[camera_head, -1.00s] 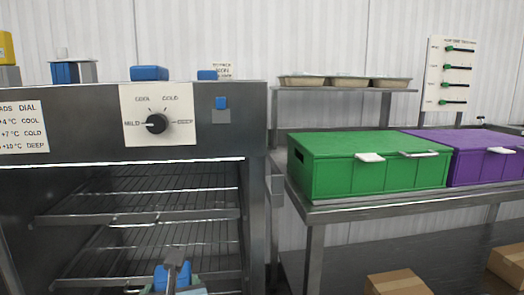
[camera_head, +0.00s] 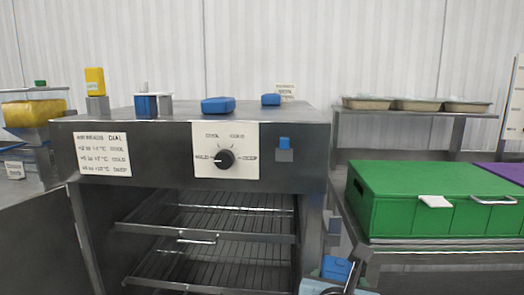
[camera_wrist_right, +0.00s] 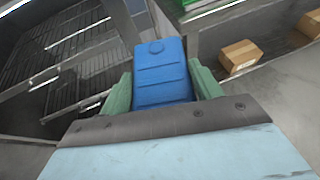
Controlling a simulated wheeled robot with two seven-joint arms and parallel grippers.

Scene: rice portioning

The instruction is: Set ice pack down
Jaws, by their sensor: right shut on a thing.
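A blue ice pack (camera_wrist_right: 162,72) is held between the green fingers of my right gripper (camera_wrist_right: 163,85) in the right wrist view. In the head view the right gripper (camera_head: 336,282) shows at the bottom edge, with the top of the blue pack (camera_head: 337,268) in it. It is in front of the cabinet's lower right corner, below the tops of the counters. Another blue pack (camera_head: 218,105) lies flat on the steel cabinet's top (camera_head: 185,112), and a smaller blue piece (camera_head: 271,100) lies behind it to the right. My left gripper is not in view.
The cabinet is open in front, with wire racks (camera_head: 215,210) inside and a dial (camera_head: 225,159) above. A green box (camera_head: 415,205) stands on the right counter. Cardboard boxes (camera_wrist_right: 240,56) lie low down in the right wrist view.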

